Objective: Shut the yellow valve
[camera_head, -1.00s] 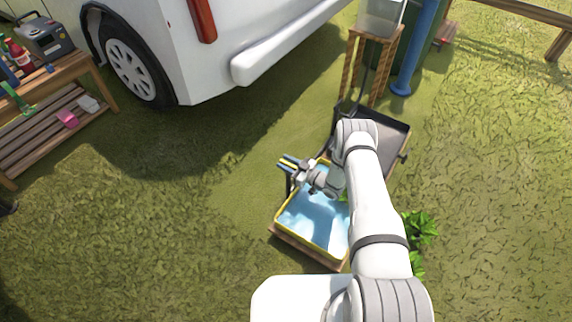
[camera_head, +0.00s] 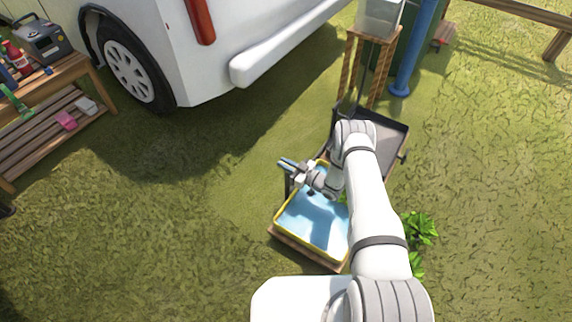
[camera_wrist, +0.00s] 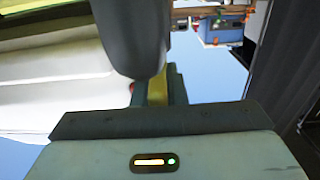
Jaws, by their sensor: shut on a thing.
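The yellow valve shows in the wrist view as a short yellow strip (camera_wrist: 157,91) between my fingers; most of it is hidden by the fingers and a dark rounded part in front. In the head view my gripper (camera_head: 287,165) is over the back left edge of a yellow-rimmed basin (camera_head: 308,247) of blue water. Its fingers are shut on the yellow valve, which I can barely make out there. A dark upright piece stands below the fingers. My arm covers the basin's right side.
A dark tray (camera_head: 394,134) adjoins the basin behind. A wooden stand (camera_head: 351,70) and a blue pipe (camera_head: 408,55) are farther back. A white van (camera_head: 250,40) and a wooden shelf (camera_head: 45,125) stand to the left. Grass between is clear.

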